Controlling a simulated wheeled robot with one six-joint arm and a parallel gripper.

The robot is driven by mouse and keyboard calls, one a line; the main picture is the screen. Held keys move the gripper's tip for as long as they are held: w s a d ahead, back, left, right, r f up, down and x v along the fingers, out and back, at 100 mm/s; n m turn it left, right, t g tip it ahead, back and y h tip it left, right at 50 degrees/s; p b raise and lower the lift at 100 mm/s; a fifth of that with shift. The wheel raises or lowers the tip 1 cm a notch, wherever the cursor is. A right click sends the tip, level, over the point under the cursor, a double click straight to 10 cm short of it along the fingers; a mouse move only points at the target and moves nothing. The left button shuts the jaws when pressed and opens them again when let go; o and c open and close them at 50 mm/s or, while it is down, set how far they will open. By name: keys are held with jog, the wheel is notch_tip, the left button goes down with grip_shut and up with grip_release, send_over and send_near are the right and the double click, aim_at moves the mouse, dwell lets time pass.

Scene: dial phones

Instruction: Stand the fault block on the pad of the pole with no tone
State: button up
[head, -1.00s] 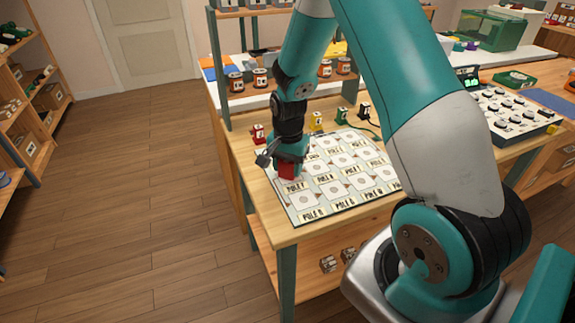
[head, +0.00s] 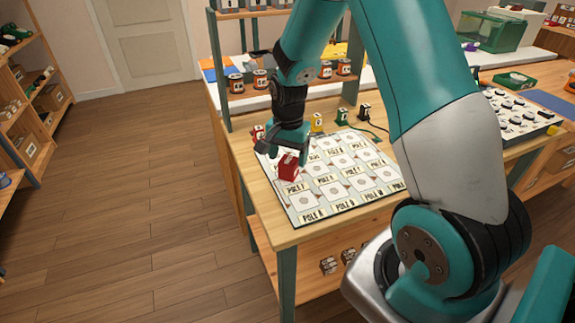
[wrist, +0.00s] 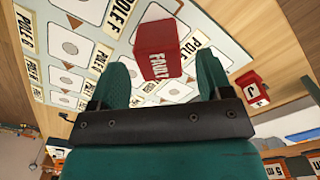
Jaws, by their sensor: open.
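The red fault block (head: 289,167) stands on the pole board (head: 330,212) at its left side, by a label that I read as POLE F or similar. In the wrist view the block (wrist: 157,50) shows its FAULT label and seems to cover most of its pad. I cannot tell exactly which pole's pad it is on. My gripper (head: 284,148) is open just behind and above the block. In the wrist view its two fingers (wrist: 162,76) are spread to either side of the block's near end, with gaps showing.
A red block marked J (wrist: 252,90) stands beside the board; yellow (head: 318,122), green (head: 342,116) and black (head: 364,111) blocks stand along its back edge. A shelf post (head: 220,75) rises at the left. A keyed panel (head: 520,118) lies at the right.

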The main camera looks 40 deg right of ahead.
aim_at(288, 160)
notch_tip(288, 160, up, 8)
jog(key=shift+f, duration=0.15)
jog(key=s+a+r+n+y, duration=0.1)
jog(key=s+a+r+n, duration=0.3)
jog(key=a, duration=0.3)
jog(key=s+a+r+n+y, duration=0.1)
jog(key=s+a+r+n, duration=0.3)
jog(key=a+n, duration=0.15)
jog(key=s+a+r+n+y, duration=0.2)
jog(key=s+a+r+n, duration=0.1)
jog(key=s+a+n, duration=0.7)
jog(key=s, duration=0.4)
jog(key=shift+s+r, duration=0.15)
jog(key=shift+a, duration=0.1)
jog(key=shift+r+p, duration=0.95)
jog(key=shift+r, duration=0.05)
